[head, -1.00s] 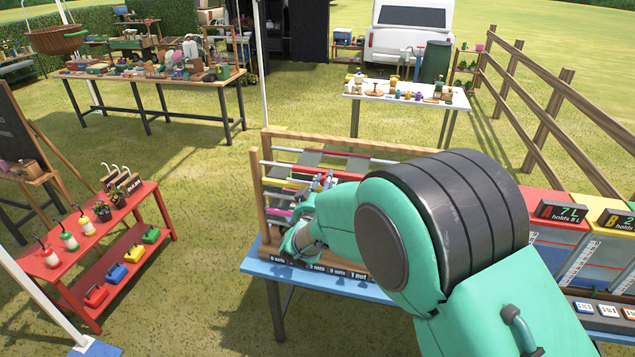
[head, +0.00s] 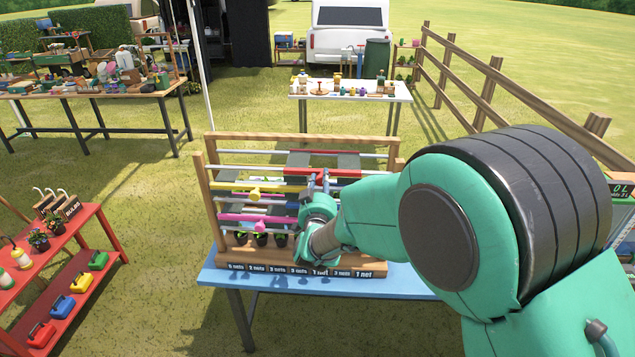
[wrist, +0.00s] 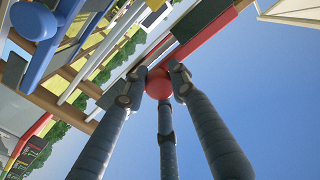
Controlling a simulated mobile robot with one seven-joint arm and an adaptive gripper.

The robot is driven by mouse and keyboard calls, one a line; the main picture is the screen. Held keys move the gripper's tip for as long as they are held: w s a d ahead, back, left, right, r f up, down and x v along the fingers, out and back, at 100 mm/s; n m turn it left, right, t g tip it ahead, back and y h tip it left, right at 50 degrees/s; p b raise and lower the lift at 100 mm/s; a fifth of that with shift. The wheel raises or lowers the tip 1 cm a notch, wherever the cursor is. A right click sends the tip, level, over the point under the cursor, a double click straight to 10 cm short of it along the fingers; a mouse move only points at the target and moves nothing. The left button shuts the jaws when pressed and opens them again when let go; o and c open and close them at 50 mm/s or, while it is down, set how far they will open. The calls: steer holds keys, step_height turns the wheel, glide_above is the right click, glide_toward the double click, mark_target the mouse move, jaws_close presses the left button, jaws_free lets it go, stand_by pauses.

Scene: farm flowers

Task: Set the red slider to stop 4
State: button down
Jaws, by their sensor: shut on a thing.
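The rack (head: 206,205) of horizontal rods and coloured sliders stands on a blue table. The red slider's round knob (wrist: 159,86) sits between the fingers of my gripper (wrist: 158,78) in the wrist view, and a red bar (wrist: 205,32) runs behind it. My gripper, which also shows in the head view (head: 319,180), is shut on this knob at the front of the rack, right of its middle. I cannot make out the stop numbers.
The yellow slider's knob (head: 254,196) and a pink slider (head: 240,217) are at left on lower rods. A blue knob (wrist: 36,18) shows close by in the wrist view. Small plants (head: 261,239) stand behind the net labels. The blue table (head: 222,277) has little bare room.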

steer(key=shift+f, duration=0.1)
steer(key=c, duration=1.4)
jaws_free()
steer(key=shift+o, duration=0.2)
steer(key=shift+s, duration=0.15)
steer(key=s, duration=1.1)
steer(key=shift+s, duration=0.4)
